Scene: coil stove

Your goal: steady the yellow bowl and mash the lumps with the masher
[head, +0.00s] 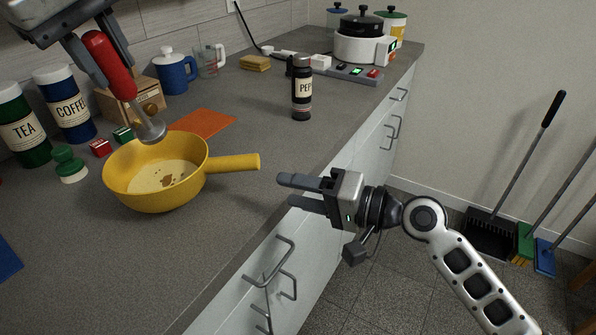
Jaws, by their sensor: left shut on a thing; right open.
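The yellow bowl (140,196) with a side handle (235,163) pointing right stands on the grey counter. Pale mash with several brown lumps (166,181) lies inside it. My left gripper (105,75) is shut on the red handle of the masher (150,129) and holds it tilted. The masher's grey metal head is over the bowl's far rim area; whether it touches the bowl I cannot tell. My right gripper (284,190) is open and empty, past the counter's front edge, right of and slightly below the bowl's handle in the picture, apart from it.
Tea (22,128) and coffee (63,105) canisters, a green shaker (69,165) and small boxes stand left of the bowl. Drawer handles (272,262) stick out below the counter edge. Counter in front of the bowl is clear.

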